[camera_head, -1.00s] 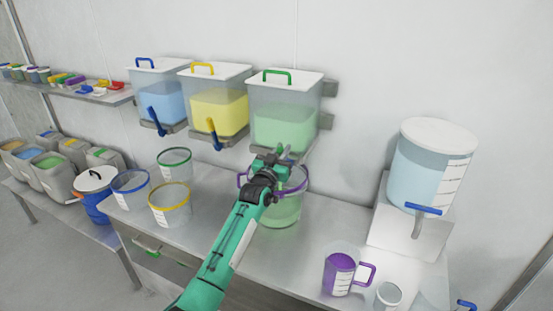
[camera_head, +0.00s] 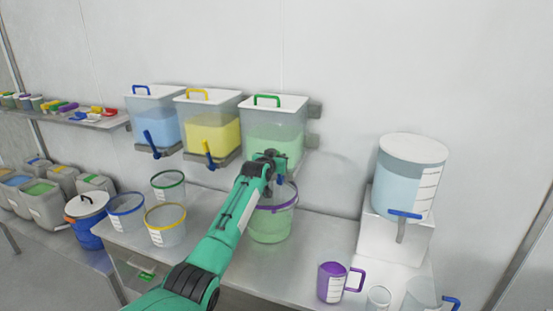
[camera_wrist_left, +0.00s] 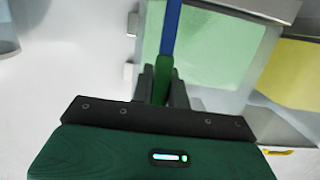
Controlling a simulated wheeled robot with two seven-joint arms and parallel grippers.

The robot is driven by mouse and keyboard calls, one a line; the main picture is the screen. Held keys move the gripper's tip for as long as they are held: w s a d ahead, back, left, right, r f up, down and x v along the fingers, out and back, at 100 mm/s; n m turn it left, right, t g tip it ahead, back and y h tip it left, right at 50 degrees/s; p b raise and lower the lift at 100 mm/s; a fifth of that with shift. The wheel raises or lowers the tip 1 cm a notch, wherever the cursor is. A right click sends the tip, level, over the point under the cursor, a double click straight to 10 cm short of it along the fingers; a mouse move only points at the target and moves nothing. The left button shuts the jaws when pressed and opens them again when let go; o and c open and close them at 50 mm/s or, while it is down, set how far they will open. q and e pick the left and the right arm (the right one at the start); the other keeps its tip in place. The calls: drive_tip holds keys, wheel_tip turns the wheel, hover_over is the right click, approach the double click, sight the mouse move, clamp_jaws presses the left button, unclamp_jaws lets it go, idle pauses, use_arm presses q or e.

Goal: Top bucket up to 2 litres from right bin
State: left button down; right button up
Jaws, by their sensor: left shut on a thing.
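The right bin (camera_head: 275,128) has a green lid handle and pale green contents. Its lever is blue (camera_wrist_left: 171,30) with a green grip (camera_wrist_left: 161,82). My left gripper (camera_head: 270,158) is in front of the bin's lower part, shut on the green grip, which shows between the fingers in the left wrist view (camera_wrist_left: 161,90). A bit of blue (camera_head: 281,181) shows just below the gripper. The clear bucket (camera_head: 270,228) with a purple rim stands on the bench below the bin and holds pale green contents. My arm covers its left side, and I cannot read its level. My right gripper is out of view.
Blue-filled (camera_head: 153,115) and yellow-filled (camera_head: 210,125) bins hang to the left. Several empty buckets stand on the bench (camera_head: 315,240) below them. A purple jug (camera_head: 332,283) and a drum with a blue tap (camera_head: 410,178) are at right. Bench room lies between bucket and jug.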

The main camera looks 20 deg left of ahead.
use_arm(q)
drive_tip(key=shift+w+r, duration=0.1)
drive_tip(key=shift+r, duration=0.05)
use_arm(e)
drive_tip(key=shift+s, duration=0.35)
use_arm(q)
drive_tip(key=c, duration=1.6)
unclamp_jaws()
drive_tip(key=shift+o, duration=1.2)
drive_tip(key=shift+w, duration=0.1)
